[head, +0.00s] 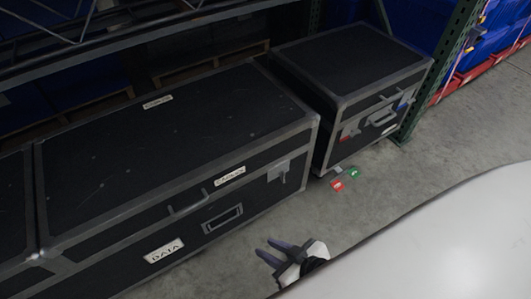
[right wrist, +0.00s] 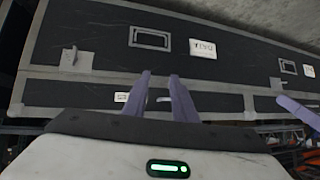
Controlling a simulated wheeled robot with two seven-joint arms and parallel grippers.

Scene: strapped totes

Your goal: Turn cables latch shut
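The long black case with grey edges (head: 120,150) bears a CABLES label (head: 229,175) on its front. A grey latch (head: 278,170) sits right of this label, across the lid seam; whether it is turned shut is too small to tell. The latch also shows at the left of the upside-down right wrist view (right wrist: 75,62). My right gripper (head: 272,250) is open and empty, in front of the case and apart from the latch. Its two purple fingers show in the wrist view (right wrist: 160,92). A purple finger (right wrist: 298,108) at that view's right edge seems to be my left gripper's.
The case front has a handle (head: 187,203), a recessed pull (head: 222,218) and a DATA label (head: 165,250). A second black case (head: 350,60) stands to the right, with red and green tags (head: 345,180) on the floor before it. Grey floor (head: 440,150) is clear at right.

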